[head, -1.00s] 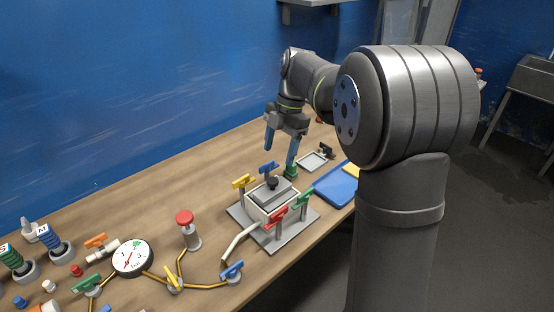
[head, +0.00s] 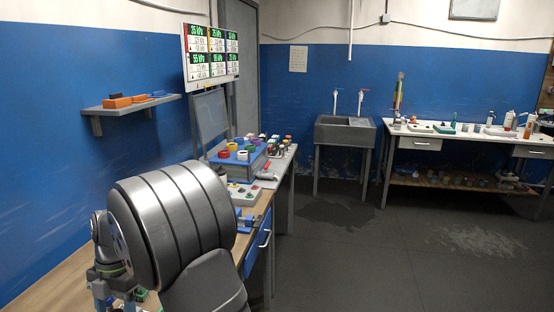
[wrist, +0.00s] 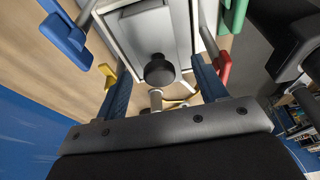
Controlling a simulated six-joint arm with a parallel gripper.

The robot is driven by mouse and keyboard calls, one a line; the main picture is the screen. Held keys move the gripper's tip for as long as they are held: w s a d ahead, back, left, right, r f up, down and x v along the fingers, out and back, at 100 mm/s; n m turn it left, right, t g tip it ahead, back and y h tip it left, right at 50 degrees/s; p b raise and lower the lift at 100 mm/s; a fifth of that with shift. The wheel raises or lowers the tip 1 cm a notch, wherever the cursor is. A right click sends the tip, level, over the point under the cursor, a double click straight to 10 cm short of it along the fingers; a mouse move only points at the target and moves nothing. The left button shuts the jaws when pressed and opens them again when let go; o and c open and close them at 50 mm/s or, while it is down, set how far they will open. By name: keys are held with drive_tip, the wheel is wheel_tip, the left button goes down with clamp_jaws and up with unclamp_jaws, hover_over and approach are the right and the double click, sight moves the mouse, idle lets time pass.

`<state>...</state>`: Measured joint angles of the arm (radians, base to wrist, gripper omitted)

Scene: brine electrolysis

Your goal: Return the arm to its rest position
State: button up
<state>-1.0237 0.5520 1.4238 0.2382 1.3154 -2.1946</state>
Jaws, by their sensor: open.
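My gripper (wrist: 162,64) is open; its two blue fingers stand apart in the wrist view. Between them in the picture is the black round knob (wrist: 158,74) on the pale rectangular cell box (wrist: 190,40). A gap shows on both sides of the knob, and I cannot tell how far above it the fingers are. Around the box are a blue clamp (wrist: 62,32), a yellow clamp (wrist: 106,74), a red clamp (wrist: 222,70) and a green clamp (wrist: 235,12). In the head view my gripper (head: 116,296) is at the lower left, its fingertips near or past the bottom edge.
The wooden bench (head: 62,284) runs along the blue wall, with a wall shelf (head: 130,105) above. A sink (head: 345,134) and a second bench (head: 470,138) are farther off. The floor between is clear.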

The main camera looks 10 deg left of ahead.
drive_tip(key=shift+x, duration=1.05)
drive_tip(key=shift+r, duration=1.8)
